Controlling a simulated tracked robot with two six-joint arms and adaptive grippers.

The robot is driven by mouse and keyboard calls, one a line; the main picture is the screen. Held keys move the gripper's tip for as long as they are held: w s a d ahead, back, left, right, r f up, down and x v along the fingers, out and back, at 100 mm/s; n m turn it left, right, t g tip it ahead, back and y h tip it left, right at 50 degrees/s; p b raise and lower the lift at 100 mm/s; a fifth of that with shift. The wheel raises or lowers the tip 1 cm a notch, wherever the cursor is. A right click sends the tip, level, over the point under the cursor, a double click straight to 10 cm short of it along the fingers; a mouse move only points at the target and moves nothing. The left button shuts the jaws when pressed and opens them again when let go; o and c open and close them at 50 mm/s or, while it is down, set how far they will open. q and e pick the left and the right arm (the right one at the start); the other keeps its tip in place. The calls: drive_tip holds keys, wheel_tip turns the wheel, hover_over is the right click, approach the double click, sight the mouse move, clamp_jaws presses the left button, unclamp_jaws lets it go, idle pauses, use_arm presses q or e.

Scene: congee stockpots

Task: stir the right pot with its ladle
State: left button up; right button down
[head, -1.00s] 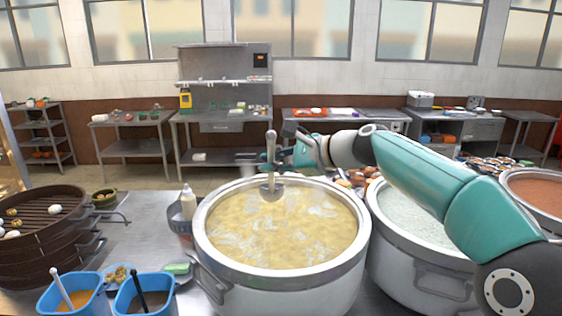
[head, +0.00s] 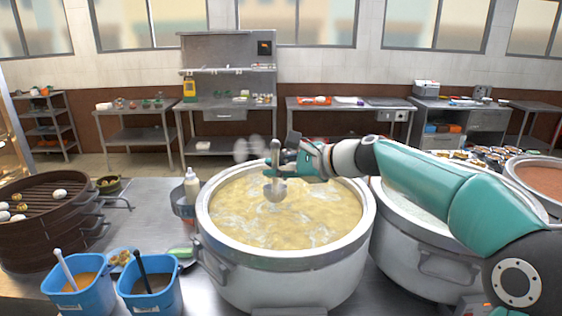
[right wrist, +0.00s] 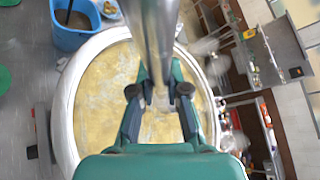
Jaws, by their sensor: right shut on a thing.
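The large steel pot (head: 215,240) of yellowish congee (head: 300,222) stands on the counter in the middle of the head view. The ladle (head: 274,190) is upright over the back left part of this pot, inside its rim. My right gripper (head: 278,165) is shut on the ladle's handle from the right. In the right wrist view the gripper (right wrist: 158,95) has its fingers around the handle (right wrist: 150,35), above the congee. A second pot (head: 425,265) of pale congee stands to the right, partly behind my right arm. My left gripper is out of view.
A pot of reddish food (head: 545,175) is at the far right. Blue tubs (head: 75,295) (head: 150,298), a squeeze bottle (head: 192,188) and a dark steamer (head: 45,235) stand left of the middle pot. Bare counter (head: 150,205) shows between steamer and pot.

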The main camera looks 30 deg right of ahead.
wheel_tip(320, 180, down, 10)
drive_tip(key=b, duration=0.7)
drive_tip(key=shift+r, duration=0.25)
drive_tip(key=shift+w+a, duration=0.1)
